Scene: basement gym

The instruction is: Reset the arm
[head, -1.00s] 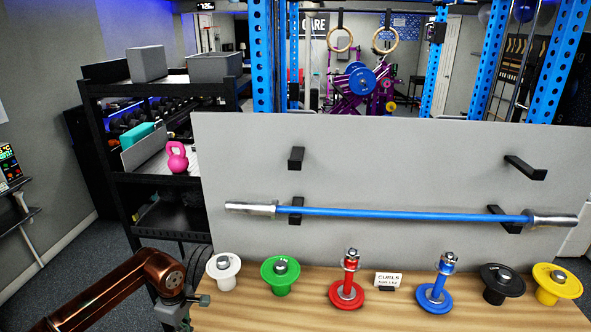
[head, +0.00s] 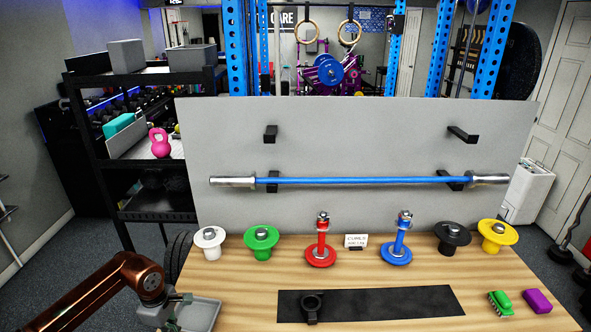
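My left arm, copper-coloured, comes in from the lower left. Its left gripper (head: 172,312) is at the lower left of the table, beside or over a grey tray (head: 203,314). The fingers are too hidden to tell open from shut, and nothing is clearly held. My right arm and gripper are not in view. A blue barbell (head: 360,181) rests across the lower hooks of the grey panel (head: 350,142). On the table, a red plate post (head: 321,250) and a blue plate post (head: 398,248) flank a small white card (head: 356,241).
A black mat (head: 400,303) carries a black clamp-like part (head: 312,305).

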